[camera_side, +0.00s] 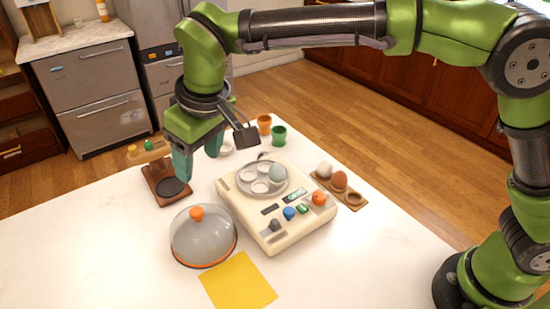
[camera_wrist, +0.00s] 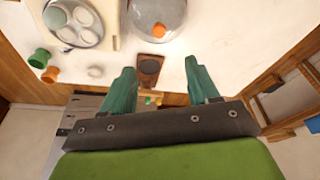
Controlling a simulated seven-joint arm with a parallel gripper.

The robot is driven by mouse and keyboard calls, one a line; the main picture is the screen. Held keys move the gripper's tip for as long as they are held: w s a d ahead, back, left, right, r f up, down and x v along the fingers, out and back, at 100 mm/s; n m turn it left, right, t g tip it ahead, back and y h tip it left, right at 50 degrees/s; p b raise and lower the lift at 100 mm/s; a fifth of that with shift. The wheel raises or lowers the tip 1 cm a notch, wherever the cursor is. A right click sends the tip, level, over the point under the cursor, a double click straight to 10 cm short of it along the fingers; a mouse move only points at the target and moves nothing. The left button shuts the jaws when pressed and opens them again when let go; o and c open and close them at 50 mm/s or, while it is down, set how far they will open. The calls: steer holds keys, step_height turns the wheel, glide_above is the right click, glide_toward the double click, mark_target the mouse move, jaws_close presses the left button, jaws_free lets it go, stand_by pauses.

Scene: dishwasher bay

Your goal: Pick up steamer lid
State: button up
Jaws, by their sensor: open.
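The steamer lid (camera_side: 203,243) is a clear dome with an orange rim and an orange knob (camera_side: 197,213). It rests on the white table, left of the cream steamer (camera_side: 272,239). In the wrist view the lid (camera_wrist: 150,10) is cut by the top edge, and its knob (camera_wrist: 159,30) shows above the space between my fingers. My gripper (camera_side: 197,168) is open and empty above the table's far side, behind the lid and apart from it. Its green fingers (camera_wrist: 160,68) show spread in the wrist view.
A brown wooden stand (camera_side: 158,172) with a dark disc lies below my gripper. A pale egg (camera_side: 277,174) sits on the steamer's tray. A yellow cloth (camera_side: 237,284) lies in front of the lid. Orange (camera_side: 264,120) and green (camera_side: 279,138) cups stand behind. The table's left part is clear.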

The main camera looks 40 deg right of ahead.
mark_target(196, 211)
steer(key=x, duration=1.6)
steer(key=shift+d+f, duration=0.1)
steer(key=shift+f, duration=0.05)
jaws_close()
